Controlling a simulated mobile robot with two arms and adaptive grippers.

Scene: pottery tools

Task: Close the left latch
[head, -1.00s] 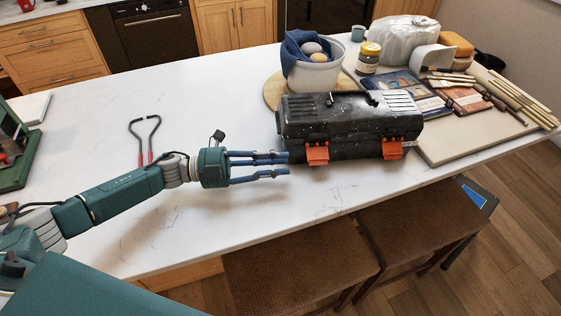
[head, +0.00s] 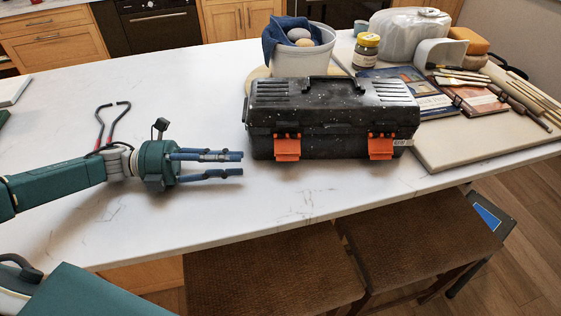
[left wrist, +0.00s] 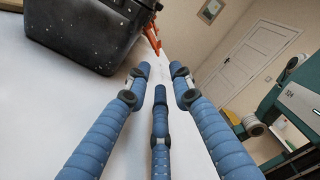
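A black speckled toolbox (head: 335,121) stands on the white counter with its lid down. It has two orange latches on its front. The left latch (head: 287,147) hangs at the front left; in the left wrist view an orange latch (left wrist: 152,38) sticks out from the box's front. The right latch (head: 381,146) is at the front right. My left gripper (head: 242,165), with blue fingers, is just left of the toolbox's front left corner, apart from the left latch. Its fingers are spread and empty, also in the left wrist view (left wrist: 160,80). My right gripper is not in view.
A white bucket (head: 299,63) with a blue cloth stands behind the toolbox. A pale board (head: 460,145) with books and wooden tools lies to its right. Red-handled tongs (head: 110,125) lie behind my left arm. Counter before the toolbox is clear; brown stools (head: 270,275) stand below its edge.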

